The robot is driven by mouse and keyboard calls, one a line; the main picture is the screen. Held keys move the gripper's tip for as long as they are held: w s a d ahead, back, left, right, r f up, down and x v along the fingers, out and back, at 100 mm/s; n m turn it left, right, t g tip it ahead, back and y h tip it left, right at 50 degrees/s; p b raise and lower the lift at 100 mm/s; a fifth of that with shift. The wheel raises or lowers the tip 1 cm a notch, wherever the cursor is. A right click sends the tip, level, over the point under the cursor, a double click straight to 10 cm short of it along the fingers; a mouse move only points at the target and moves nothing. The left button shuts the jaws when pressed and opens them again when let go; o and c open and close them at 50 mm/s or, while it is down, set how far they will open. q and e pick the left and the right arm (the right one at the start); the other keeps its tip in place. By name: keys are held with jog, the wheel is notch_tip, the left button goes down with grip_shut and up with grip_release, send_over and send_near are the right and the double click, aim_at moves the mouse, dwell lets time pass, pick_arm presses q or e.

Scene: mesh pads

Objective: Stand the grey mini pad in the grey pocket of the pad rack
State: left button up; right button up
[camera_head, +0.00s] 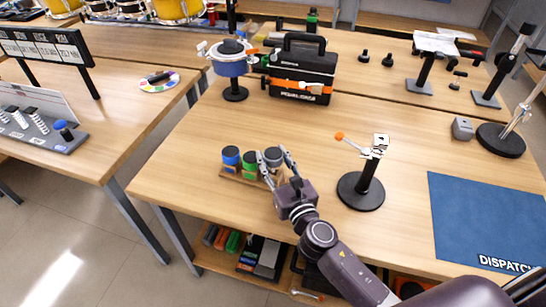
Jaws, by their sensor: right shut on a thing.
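My right gripper (274,158) reaches in from the lower right and is shut on the grey mini pad (273,154), a small dark grey round piece between its fingers. It is at the right end of the wooden pad rack (236,178), near the front left of the table. The rack holds a blue pad (231,155) and a green pad (249,159). The grey pocket is hidden by my gripper and the pad, so I cannot tell whether the pad is seated or above it. My left gripper is not in view.
A black stand (361,192) with an orange-tipped arm stands right of my gripper. A blue dispatch mat (490,222) lies farther right. A black case (301,72) and a blue drum on a stand (233,65) are behind. Table left of the rack is clear.

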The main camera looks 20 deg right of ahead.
jog(key=shift+f+b, duration=0.5)
jog(key=shift+f, duration=0.1)
jog(key=o, duration=1.3)
jog(key=shift+s+f, duration=0.1)
jog(key=shift+s, duration=0.1)
jog(key=shift+s+f, duration=0.1)
jog(key=shift+s, duration=0.2)
jog(key=s, duration=1.1)
jog(key=shift+d+r, duration=0.3)
jog(key=shift+d, duration=0.1)
